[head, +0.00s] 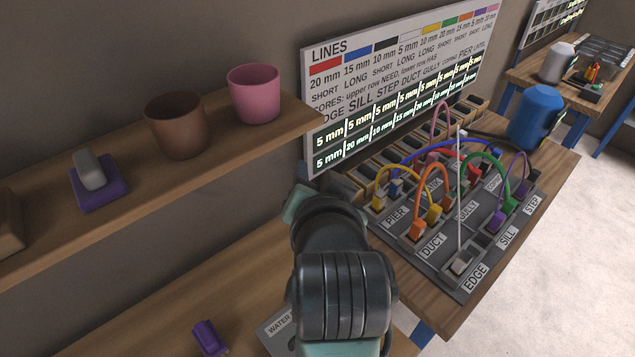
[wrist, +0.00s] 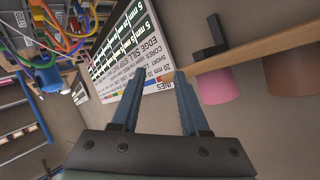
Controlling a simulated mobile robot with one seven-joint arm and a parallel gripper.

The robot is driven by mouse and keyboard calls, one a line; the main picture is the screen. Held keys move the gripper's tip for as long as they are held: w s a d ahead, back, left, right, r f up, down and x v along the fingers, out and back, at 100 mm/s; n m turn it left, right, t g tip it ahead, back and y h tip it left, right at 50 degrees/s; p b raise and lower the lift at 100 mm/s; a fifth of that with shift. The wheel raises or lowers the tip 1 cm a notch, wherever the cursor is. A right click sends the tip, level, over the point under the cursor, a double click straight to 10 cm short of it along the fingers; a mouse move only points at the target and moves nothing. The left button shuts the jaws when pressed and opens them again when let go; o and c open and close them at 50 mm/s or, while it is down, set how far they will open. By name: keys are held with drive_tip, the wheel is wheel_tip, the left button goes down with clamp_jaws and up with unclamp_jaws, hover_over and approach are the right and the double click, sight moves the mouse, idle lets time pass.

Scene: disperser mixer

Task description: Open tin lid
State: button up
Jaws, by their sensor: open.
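My gripper (wrist: 160,75) shows in the wrist view with its two blue-grey fingers apart and nothing between them. The lines board and the bare wall lie beyond the fingers. In the head view my arm fills the lower middle and hides the gripper. I cannot pick out a tin or its lid for certain in either view. A blue container (head: 535,118) stands at the back right of the workbench, well apart from my gripper; whether it has a lid is unclear.
A wall shelf (head: 225,147) holds a pink pot (head: 255,93), a brown pot (head: 177,124) and a grey block on a purple base (head: 97,185). A board with plugs and coloured cables (head: 440,255) covers the bench at right. A small purple thing (head: 209,338) lies lower left.

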drive_tip(key=shift+r+t, duration=0.4)
drive_tip(key=shift+r, duration=0.45)
